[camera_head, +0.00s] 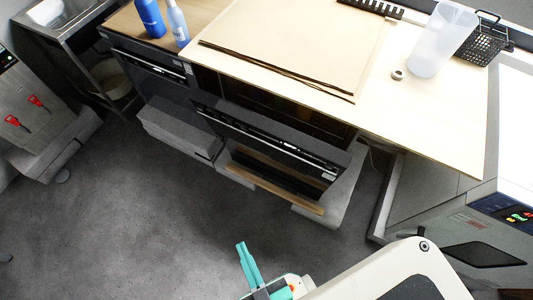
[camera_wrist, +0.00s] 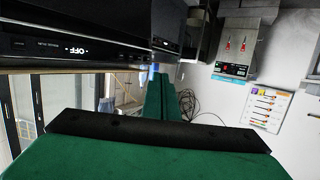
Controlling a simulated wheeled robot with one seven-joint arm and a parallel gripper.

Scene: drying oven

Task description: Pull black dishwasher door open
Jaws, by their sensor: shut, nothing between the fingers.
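The black dishwasher front (camera_head: 270,140) sits under the light wooden counter in the head view, with a long bar handle along its upper edge. A dark gap shows between the counter edge and its top; I cannot tell how far the door stands open. A second black front (camera_head: 150,65) is to its left. My gripper (camera_head: 245,262) has teal fingers and is below the front, apart from the handle, over the floor. In the wrist view my gripper (camera_wrist: 166,95) is shut and empty.
The counter (camera_head: 440,110) bears cardboard sheets, a clear jug (camera_head: 443,40), a black basket (camera_head: 482,42) and blue bottles (camera_head: 150,17). A light machine (camera_head: 440,195) stands at right. Grey floor (camera_head: 130,220) is clear at left.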

